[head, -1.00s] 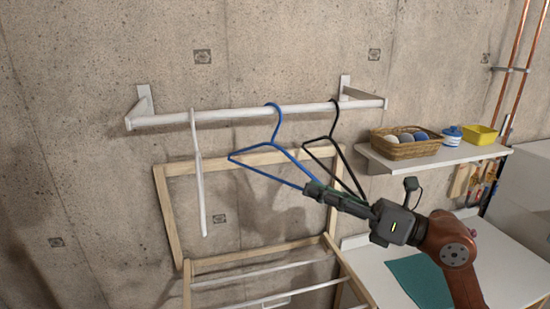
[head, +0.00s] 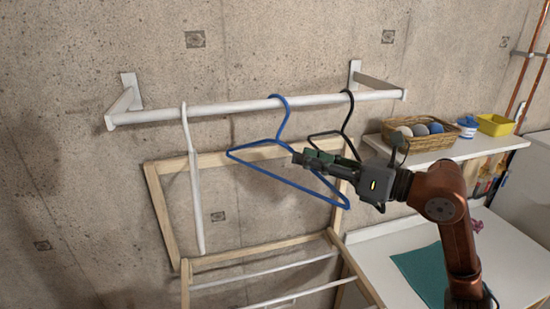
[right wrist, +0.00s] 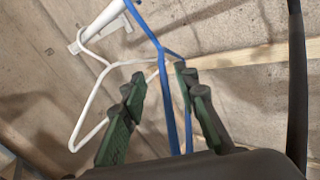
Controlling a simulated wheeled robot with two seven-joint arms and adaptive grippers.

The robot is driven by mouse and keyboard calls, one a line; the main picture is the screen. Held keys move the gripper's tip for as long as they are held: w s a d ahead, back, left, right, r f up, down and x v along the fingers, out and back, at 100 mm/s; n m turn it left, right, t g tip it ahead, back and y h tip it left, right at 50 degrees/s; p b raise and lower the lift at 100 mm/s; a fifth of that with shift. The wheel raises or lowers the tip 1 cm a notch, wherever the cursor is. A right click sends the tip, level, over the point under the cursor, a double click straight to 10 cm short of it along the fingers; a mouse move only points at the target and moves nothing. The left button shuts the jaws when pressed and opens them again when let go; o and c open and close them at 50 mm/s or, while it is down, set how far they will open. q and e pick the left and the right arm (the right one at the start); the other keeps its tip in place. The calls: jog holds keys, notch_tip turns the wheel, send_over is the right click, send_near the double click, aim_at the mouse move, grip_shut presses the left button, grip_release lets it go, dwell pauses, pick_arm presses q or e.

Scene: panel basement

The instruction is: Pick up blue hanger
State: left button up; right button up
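The blue hanger (head: 283,174) hangs by its hook from the white wall rail (head: 232,108), between a white hanger (head: 195,190) on its left and a black hanger (head: 345,125) on its right. My right gripper (head: 302,157) is in front of the blue hanger's right side and covers part of it. In the right wrist view my right gripper (right wrist: 158,100) is open, with its green-padded fingers apart. The blue hanger (right wrist: 170,100) shows between and beyond the fingers there; I cannot tell whether they touch it. My left gripper is not in view.
A wooden drying rack (head: 160,215) stands below the rail. To the right, a wall shelf (head: 450,152) holds a wicker basket (head: 412,140), a blue-and-white container and a yellow tub (head: 495,124). A white table (head: 385,250) with a teal cloth (head: 425,272) is below.

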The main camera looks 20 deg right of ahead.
aim_at(277, 140)
jog(key=x, duration=0.3)
jog(key=shift+w+a+r+p, duration=0.1)
jog(key=shift+w+a+p, duration=0.2)
jog(key=shift+p, duration=0.1)
jog(key=shift+w+a, duration=0.2)
jog(key=shift+w, duration=0.05)
jog(key=c, duration=0.3)
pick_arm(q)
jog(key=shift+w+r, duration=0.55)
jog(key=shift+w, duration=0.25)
pick_arm(e)
grip_shut()
